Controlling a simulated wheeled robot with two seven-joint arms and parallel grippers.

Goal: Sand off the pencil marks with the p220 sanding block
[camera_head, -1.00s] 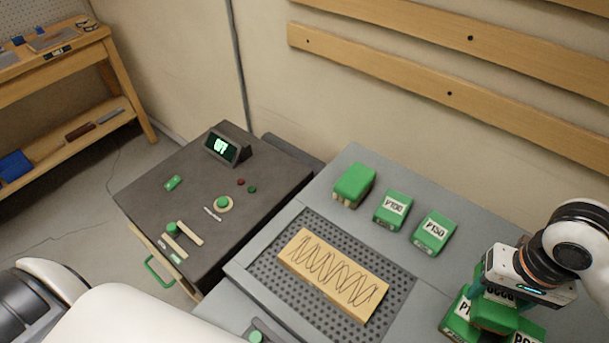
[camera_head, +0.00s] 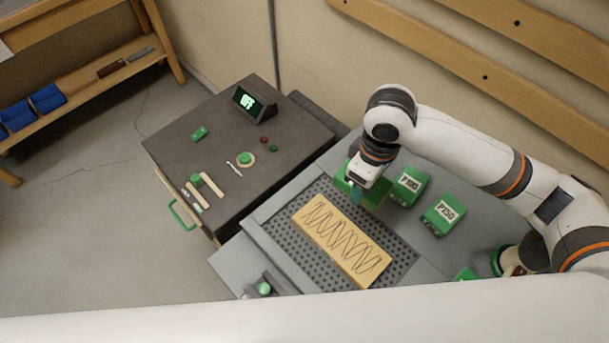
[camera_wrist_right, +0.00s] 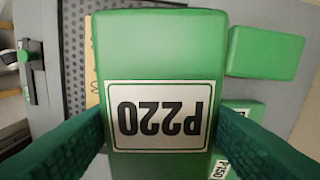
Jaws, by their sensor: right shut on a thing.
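The P220 sanding block (camera_wrist_right: 160,55) fills the middle of the right wrist view, its label upside down, between the two fingers of my right gripper (camera_wrist_right: 160,150). In the head view my right gripper (camera_head: 356,192) is shut on it, above the far side of the bench, near the upper edge of the marked board. Arm and wrist partly hide the green there. The pale wooden board (camera_head: 340,240) carries looping dark pencil marks and lies on the perforated mat (camera_head: 287,222). A gap shows in the head view between gripper and board. My left gripper is out of view.
Green blocks labelled P120 (camera_head: 409,186) and P150 (camera_head: 443,214) stand right of my gripper. A plain green block (camera_wrist_right: 265,52) shows in the right wrist view. Left is a dark cabinet (camera_head: 215,145) with a lit display (camera_head: 249,101) and buttons.

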